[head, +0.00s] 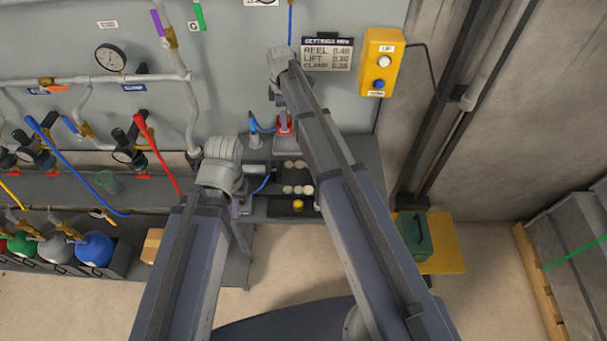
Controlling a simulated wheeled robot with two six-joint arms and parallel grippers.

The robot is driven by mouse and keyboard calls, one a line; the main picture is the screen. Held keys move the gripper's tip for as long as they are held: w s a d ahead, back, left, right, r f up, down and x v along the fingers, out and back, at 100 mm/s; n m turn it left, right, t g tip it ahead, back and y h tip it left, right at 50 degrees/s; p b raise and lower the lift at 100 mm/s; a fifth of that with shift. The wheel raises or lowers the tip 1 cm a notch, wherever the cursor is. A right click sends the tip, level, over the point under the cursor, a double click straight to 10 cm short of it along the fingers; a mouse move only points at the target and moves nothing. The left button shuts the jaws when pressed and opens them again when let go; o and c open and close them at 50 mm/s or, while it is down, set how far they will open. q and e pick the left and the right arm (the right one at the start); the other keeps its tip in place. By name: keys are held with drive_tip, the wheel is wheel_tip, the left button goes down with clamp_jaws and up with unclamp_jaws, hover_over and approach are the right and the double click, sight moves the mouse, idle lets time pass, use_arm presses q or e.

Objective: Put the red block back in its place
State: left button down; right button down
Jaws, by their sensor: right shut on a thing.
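The red block (285,130) shows in the head view at the back of the grey bench, just below the fingers of my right gripper (284,118). The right gripper points down and is shut on the red block. Its lower side and what lies under it are too small to make out. My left gripper (238,207) is lower and further left, near the bench's front left edge. My own wrist partly hides it, and its fingers are too unclear to show whether they are open.
A dark tray (284,207) with pale round pieces and a yellow one is on the bench right of my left gripper. Pipes, a gauge (111,58) and colored levers line the wall at left. A yellow button box (381,62) hangs at right, above a green case (414,236).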

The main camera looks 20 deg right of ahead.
drive_tip(key=shift+f+b, duration=3.95)
drive_tip(key=shift+f, duration=0.15)
drive_tip(key=shift+c, duration=0.2)
unclamp_jaws()
wheel_tip(320, 180, up, 10)
drive_tip(key=p, duration=1)
drive_tip(key=shift+r, duration=0.15)
